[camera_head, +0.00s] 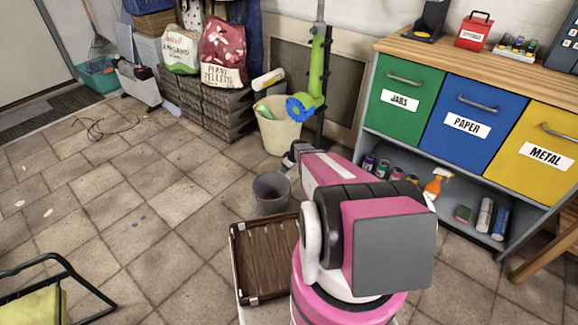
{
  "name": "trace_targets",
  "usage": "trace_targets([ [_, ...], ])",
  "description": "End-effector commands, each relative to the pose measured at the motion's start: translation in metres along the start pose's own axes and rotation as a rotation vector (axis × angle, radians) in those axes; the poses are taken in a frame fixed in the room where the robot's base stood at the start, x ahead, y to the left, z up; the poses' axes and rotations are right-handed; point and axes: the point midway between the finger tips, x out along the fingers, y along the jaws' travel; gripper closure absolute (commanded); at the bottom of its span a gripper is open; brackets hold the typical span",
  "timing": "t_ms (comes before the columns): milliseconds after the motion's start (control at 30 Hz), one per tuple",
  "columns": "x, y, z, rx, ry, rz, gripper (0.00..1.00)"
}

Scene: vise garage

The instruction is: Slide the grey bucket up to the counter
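The grey bucket (270,194) stands upright on the tiled floor, left of my arm and in front of the cream bin. Something small and reddish shows inside it. The counter (470,58) has a wooden top and green, blue and yellow drawers above an open lower shelf. It stands to the right, with a stretch of floor and my arm between it and the bucket. My pink arm reaches forward, and its dark end with my gripper (291,158) is just above and behind the bucket's right rim. The fingers are too small and hidden to judge.
A cream bin (278,134) holding rolled items and a green tool stands behind the bucket. A brown slatted tray (266,258) is in front of it. Cans and a spray bottle (436,184) sit on the counter's lower shelf. Floor to the left is mostly clear.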

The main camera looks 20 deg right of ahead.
Motion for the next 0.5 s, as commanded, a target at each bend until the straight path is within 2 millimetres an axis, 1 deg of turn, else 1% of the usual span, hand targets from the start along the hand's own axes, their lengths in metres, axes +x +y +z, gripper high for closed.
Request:
trace_targets([
  [33,0.010,0.001,-0.001,0.000,0.000,-0.001,0.39],
  [300,0.055,0.001,-0.001,-0.001,-0.001,-0.001,0.39],
  [400,0.070,0.001,0.000,0.000,-0.001,-0.001,0.39],
  [500,0.080,0.001,0.000,0.000,-0.001,-0.001,0.39],
])
